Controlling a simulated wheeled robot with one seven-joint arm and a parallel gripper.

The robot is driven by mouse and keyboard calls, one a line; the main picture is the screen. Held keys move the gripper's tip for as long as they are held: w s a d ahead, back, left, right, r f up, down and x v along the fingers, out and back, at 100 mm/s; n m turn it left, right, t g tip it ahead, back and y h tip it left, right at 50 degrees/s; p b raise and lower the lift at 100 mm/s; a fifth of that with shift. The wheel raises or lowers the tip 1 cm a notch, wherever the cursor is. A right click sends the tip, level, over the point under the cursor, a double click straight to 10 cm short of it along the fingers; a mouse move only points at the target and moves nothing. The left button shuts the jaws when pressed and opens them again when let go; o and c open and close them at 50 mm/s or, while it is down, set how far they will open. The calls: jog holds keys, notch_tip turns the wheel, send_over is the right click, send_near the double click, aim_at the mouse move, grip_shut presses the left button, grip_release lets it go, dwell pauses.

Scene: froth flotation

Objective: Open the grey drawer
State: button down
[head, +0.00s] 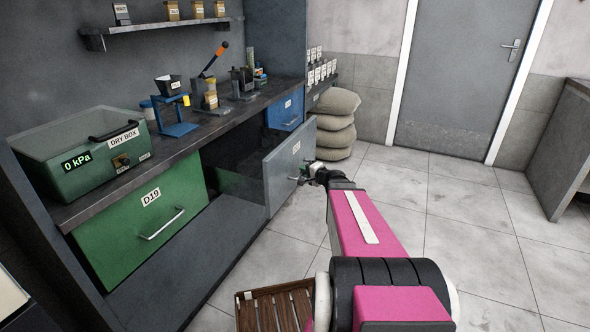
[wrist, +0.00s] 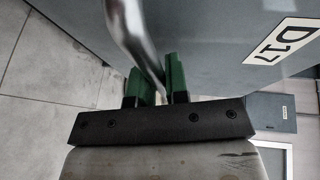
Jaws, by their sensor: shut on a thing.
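The grey drawer (head: 286,163) stands pulled out from the bench, its front well clear of the cabinet and the dark opening showing behind it. In the wrist view its grey front (wrist: 215,50) bears a label reading D17 (wrist: 284,41). Its metal bar handle (wrist: 136,38) runs between the green fingers of my gripper (wrist: 157,80). My gripper is shut on this handle. In the head view my gripper (head: 309,173) is small at the drawer front, partly hidden by my own wrist.
A green drawer labelled D19 (head: 142,215) is shut at left; a blue drawer (head: 286,108) is beyond. A green dry box (head: 83,152) and small apparatus stand on the bench (head: 190,138). Stacked sacks (head: 335,125) stand past the drawer. The tiled floor (head: 460,235) at right is clear.

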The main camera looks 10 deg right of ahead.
jog(key=shift+s+d, duration=0.25)
jog(key=shift+d, duration=0.05)
jog(key=c, duration=1.1)
grip_release()
jog(key=v, duration=1)
jog(key=shift+s+d+r, duration=0.1)
jog(key=shift+s+d, duration=0.1)
jog(key=shift+s, duration=0.15)
jog(key=s+a+f+n+g+h, duration=0.2)
jog(key=s+a+f+n+g, duration=0.1)
jog(key=s+a+g, duration=0.1)
jog(key=s+a+f+n+g+h, duration=0.3)
jog(key=s+a+f+n+g, duration=0.1)
jog(key=a+g, duration=0.1)
jog(key=s+a+f+n+g+h, duration=0.2)
jog(key=s+a+f+n+g, duration=0.1)
jog(key=s+a+n+g, duration=0.1)
jog(key=shift+s+a+f+g+h, duration=0.15)
jog(key=shift+s+a+g+h, duration=0.1)
jog(key=shift+a, duration=0.4)
jog(key=shift+s+a+f+g+h, duration=0.15)
jog(key=shift+s+a+g, duration=0.15)
jog(key=shift+a, duration=0.4)
